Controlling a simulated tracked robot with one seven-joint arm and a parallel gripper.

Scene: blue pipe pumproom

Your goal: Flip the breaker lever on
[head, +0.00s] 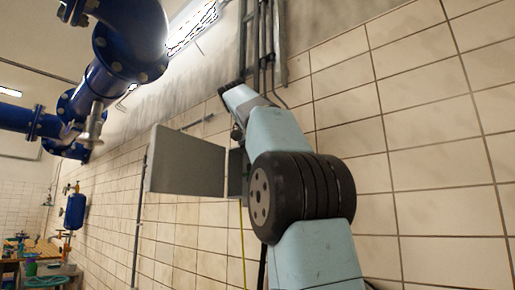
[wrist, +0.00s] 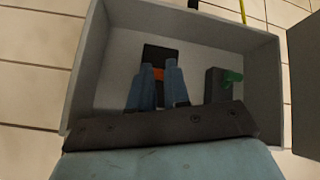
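An open grey wall box fills most of the wrist view; its rim (wrist: 190,22) surrounds my gripper. My gripper (wrist: 159,70) reaches into the box with its two blue-grey fingers a little apart. A black plate with an orange part (wrist: 159,74) sits at the back of the box, and the orange part shows between the fingertips. Whether the fingers touch it I cannot tell. A grey block with a green lever (wrist: 232,76) is right of the fingers. Which part is the breaker lever is not marked. In the head view my arm hides my gripper and most of the box.
The open grey cabinet door (head: 187,163) stands out from the tiled wall (head: 430,120), left of my arm. It also shows at the right edge of the wrist view (wrist: 305,80). Blue pipes (head: 120,60) run overhead at left. A blue cylinder (head: 75,210) hangs farther back.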

